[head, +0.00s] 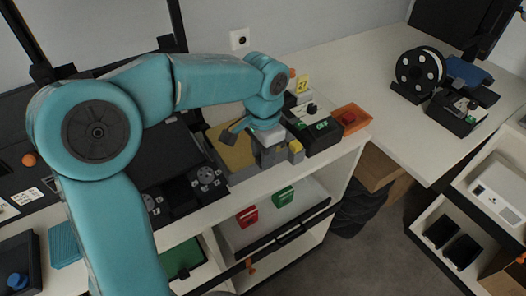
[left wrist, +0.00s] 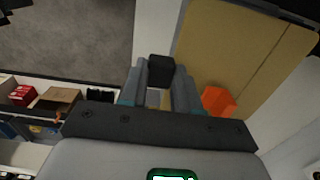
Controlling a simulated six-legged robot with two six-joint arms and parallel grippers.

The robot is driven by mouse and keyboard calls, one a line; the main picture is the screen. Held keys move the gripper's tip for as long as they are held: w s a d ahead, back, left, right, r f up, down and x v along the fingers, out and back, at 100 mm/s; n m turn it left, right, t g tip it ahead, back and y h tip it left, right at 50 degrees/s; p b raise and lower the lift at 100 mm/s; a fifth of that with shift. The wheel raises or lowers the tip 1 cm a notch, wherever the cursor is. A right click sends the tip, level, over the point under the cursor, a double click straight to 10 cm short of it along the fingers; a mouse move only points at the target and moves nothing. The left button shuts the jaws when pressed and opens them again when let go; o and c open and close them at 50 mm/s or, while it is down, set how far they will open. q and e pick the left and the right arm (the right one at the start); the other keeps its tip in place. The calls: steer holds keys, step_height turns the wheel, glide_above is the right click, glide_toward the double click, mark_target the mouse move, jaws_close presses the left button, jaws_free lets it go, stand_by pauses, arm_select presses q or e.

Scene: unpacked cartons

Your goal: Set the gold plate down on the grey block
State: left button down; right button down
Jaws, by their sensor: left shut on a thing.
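The gold plate (head: 230,150) lies flat over the grey block (head: 243,175) on the white cabinet top in the head view. I cannot tell whether it rests fully on it. My left gripper (head: 272,154) points down at the plate's right side. In the left wrist view the gold plate (left wrist: 235,45) fills the upper right. There my left gripper (left wrist: 161,84) is shut with a small black piece (left wrist: 161,68) at its fingertips; its join to the plate is hidden. My right gripper is not in view.
A small yellow cube (head: 296,147) and a black device (head: 318,130) stand close right of the gripper, with an orange tray (head: 351,119) beyond. Black equipment (head: 165,160) is on the left. The cabinet's front edge is near, with a red piece (head: 247,216) and green piece (head: 283,196) below.

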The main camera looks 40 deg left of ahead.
arm_select(q)
steer(key=shift+f+b, duration=0.35)
steer(key=shift+f, duration=0.25)
steer(key=c, duration=0.7)
jaws_free()
steer(key=shift+r, duration=0.1)
steer(key=shift+c, duration=0.2)
steer(key=shift+r+p, duration=1.65)
steer(key=shift+r, duration=0.05)
steer(key=shift+f, duration=0.1)
step_height(320, 180, up, 16)
steer(key=p, duration=0.2)
steer(key=shift+r, duration=0.2)
